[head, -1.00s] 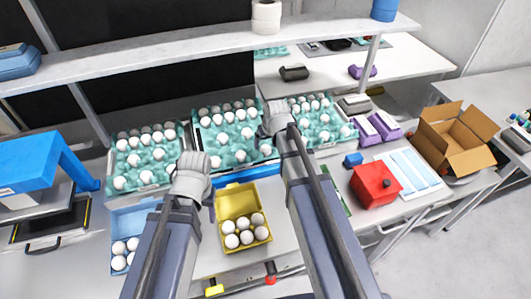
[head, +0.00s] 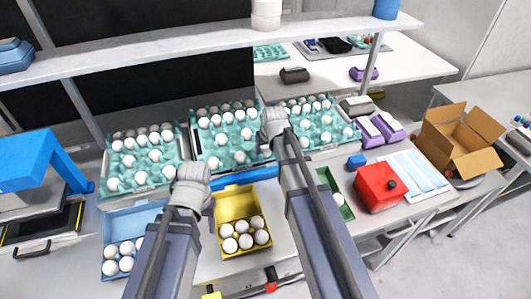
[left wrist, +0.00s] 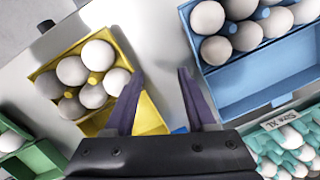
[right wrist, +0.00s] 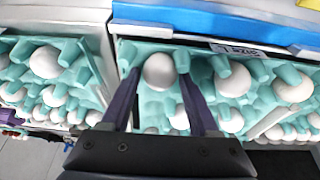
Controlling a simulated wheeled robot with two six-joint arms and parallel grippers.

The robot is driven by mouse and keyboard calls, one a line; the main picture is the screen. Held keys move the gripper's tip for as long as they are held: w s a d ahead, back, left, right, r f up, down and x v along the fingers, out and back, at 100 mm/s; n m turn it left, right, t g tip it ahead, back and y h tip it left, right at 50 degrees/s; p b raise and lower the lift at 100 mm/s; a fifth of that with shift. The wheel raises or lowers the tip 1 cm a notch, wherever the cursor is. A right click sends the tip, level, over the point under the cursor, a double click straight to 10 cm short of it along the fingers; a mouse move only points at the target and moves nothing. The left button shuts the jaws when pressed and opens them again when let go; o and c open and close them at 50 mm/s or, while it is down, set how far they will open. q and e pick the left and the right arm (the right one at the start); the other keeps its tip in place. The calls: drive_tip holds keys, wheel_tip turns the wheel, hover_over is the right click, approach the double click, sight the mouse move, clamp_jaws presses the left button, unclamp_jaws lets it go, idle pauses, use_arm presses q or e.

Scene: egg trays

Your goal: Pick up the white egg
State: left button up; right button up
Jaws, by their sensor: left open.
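Many white eggs sit in teal trays (head: 190,150) along the back of the table. In the right wrist view one white egg (right wrist: 159,71) sits in a tray cup between the spread fingers of my right gripper (right wrist: 158,76). Gaps show beside the egg. In the head view my right gripper (head: 273,122) is over the trays, its fingertips hidden. My left gripper (head: 193,172) is open and empty above the table, between the yellow carton (head: 230,204) and the blue carton (head: 115,225). Its fingers (left wrist: 160,74) show apart in the left wrist view.
Both cartons hold several white eggs. A green carton (head: 325,178), a red box (head: 378,190) and purple cartons (head: 388,126) stand to the right. A shelf (head: 180,55) runs above the back of the trays. A cardboard box (head: 460,150) stands far right.

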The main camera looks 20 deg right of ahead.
sight(266, 148)
drive_tip(key=shift+c, duration=1.4)
use_arm(q)
drive_tip(key=shift+r, duration=0.15)
use_arm(e)
drive_tip(key=shift+r, duration=0.1)
use_arm(q)
wheel_tip(266, 148, up, 10)
drive_tip(key=p, duration=1)
use_arm(e)
wheel_tip(266, 148, up, 10)
